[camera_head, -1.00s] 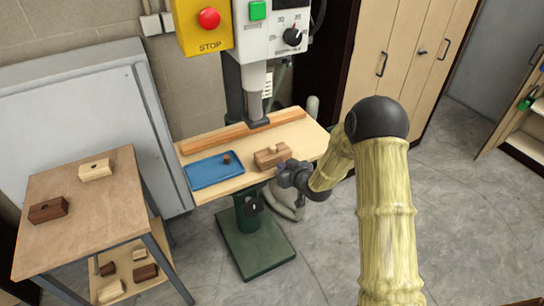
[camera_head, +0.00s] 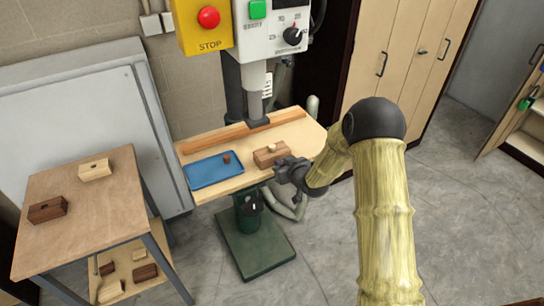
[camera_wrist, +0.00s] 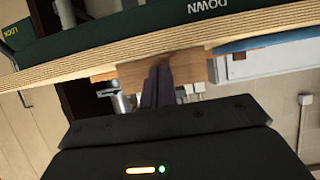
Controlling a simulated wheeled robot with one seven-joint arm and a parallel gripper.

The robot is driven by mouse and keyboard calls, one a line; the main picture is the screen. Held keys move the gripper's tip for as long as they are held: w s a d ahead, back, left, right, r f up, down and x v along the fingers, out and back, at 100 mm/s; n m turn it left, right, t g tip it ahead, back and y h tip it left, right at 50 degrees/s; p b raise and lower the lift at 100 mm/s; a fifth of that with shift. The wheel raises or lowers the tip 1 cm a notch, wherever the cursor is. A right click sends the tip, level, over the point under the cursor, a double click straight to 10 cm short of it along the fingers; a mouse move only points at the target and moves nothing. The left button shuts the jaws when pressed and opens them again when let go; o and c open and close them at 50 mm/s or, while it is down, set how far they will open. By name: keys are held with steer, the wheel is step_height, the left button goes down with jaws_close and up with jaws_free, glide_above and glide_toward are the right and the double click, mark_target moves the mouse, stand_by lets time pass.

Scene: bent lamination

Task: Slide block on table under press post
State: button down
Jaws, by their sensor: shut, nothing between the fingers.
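The brown wooden block (camera_head: 268,157) lies on the press table (camera_head: 305,140), near its front edge. It has a pale round peg (camera_head: 271,147) on top. The dark press post (camera_head: 258,122) stands above the table, behind and slightly left of the block. My gripper (camera_head: 277,167) is shut and empty at the front right side of the block. In the wrist view my closed fingers (camera_wrist: 157,82) are in front of the block (camera_wrist: 190,70) and hide part of it. Whether they touch it I cannot tell.
A wooden fence bar (camera_head: 215,140) runs across the table behind the block. A blue tray (camera_head: 208,172) with a small brown piece sits to the left. A side bench (camera_head: 85,225) holds other blocks. The table's right end is clear.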

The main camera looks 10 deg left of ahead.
mark_target(267, 147)
steer(key=shift+w+a, duration=0.6)
steer(key=shift+w, duration=0.2)
steer(key=shift+w+a+b, duration=0.35)
steer(key=shift+w+a, duration=0.2)
steer(key=shift+w, duration=0.3)
steer(key=shift+w+a, duration=0.4)
steer(key=shift+w, duration=0.2)
steer(key=shift+w+a+b, duration=0.45)
steer(key=shift+w+a, duration=0.35)
steer(key=shift+w, duration=0.35)
steer(key=shift+w+a, duration=0.4)
steer(key=shift+w, duration=0.15)
steer(key=shift+w+a, duration=0.2)
steer(key=shift+w, duration=0.1)
steer(key=shift+w+a, duration=0.25)
steer(key=shift+w, duration=0.15)
steer(key=shift+w+a+b, duration=0.15)
steer(key=shift+w+b, duration=0.05)
steer(key=shift+b, duration=0.1)
steer(key=shift+w+a, duration=0.15)
steer(key=shift+w, duration=0.15)
